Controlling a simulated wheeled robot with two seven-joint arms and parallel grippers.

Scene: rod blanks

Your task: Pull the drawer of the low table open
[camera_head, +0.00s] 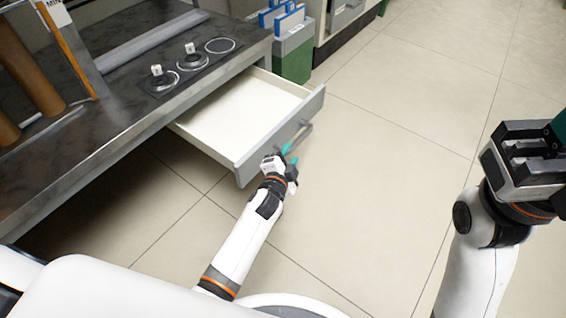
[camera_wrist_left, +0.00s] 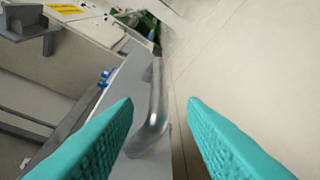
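The low table (camera_head: 125,112) has a dark stone-like top at the upper left of the head view. Its drawer (camera_head: 238,118) stands well out from under the top, with a pale, empty interior and a grey front. The bar handle (camera_head: 301,137) is on the drawer's outer face and shows grey and metallic in the left wrist view (camera_wrist_left: 157,105). My left gripper (camera_head: 290,155) is at the near end of the handle. Its teal fingers (camera_wrist_left: 160,104) are apart, with the handle seen between them, closer to the left finger. My right gripper (camera_head: 525,150) is at the right, away from the drawer; its fingers are largely hidden.
Several round dials or pads with small white blocks (camera_head: 187,62) are on the table top. Brown cylinders (camera_head: 30,70) stand at the left. A green and grey bin (camera_head: 293,50) with blue items stands behind the drawer. The tiled floor (camera_head: 395,150) right of the drawer is clear.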

